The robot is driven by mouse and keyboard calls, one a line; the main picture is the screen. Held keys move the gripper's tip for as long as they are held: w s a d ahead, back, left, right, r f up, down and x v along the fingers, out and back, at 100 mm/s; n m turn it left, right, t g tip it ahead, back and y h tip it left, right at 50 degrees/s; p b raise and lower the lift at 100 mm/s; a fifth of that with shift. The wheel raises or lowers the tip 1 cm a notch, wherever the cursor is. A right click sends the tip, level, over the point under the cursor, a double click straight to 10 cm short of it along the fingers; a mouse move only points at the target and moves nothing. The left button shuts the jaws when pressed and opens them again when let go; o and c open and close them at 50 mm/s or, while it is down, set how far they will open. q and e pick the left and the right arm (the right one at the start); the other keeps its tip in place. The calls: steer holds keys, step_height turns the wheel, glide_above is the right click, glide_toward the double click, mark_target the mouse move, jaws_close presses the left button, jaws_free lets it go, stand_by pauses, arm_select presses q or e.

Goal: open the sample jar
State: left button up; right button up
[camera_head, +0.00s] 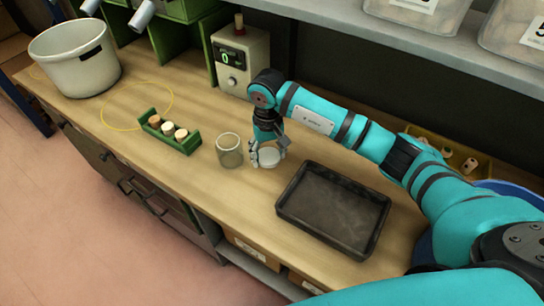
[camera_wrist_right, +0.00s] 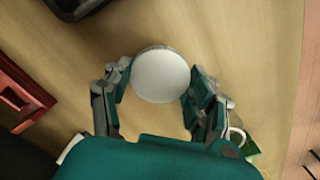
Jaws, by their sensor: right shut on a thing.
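The sample jar (camera_head: 229,151) is a clear greyish glass cylinder standing upright on the wooden bench, left of my right gripper. Its top looks uncovered. My right gripper (camera_head: 267,148) points down and is shut on a round white lid (camera_head: 266,157), apart from the jar and low over the bench. In the right wrist view the lid (camera_wrist_right: 160,74) is a pale disc between the two fingers of the gripper (camera_wrist_right: 160,88). I cannot tell whether the lid touches the bench. My left gripper is not in view.
A black tray (camera_head: 287,206) lies right of the lid. A green rack (camera_head: 188,146) with several stoppers stands left of the jar. A white pot (camera_head: 40,52), a yellow cord (camera_head: 104,116) and a beige device (camera_head: 258,52) are farther back. The shelf edge (camera_head: 400,58) overhangs behind my arm.

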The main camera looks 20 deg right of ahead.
mark_target(268, 156)
step_height(268, 156, down, 4)
steer(key=shift+r+p, duration=0.2)
steer(key=shift+p, duration=0.3)
steer(key=shift+f, duration=0.25)
steer(key=shift+f+b, duration=0.2)
steer(key=shift+b, duration=0.15)
steer(key=o, duration=1.3)
steer(key=shift+r, duration=0.1)
steer(key=shift+r, duration=0.1)
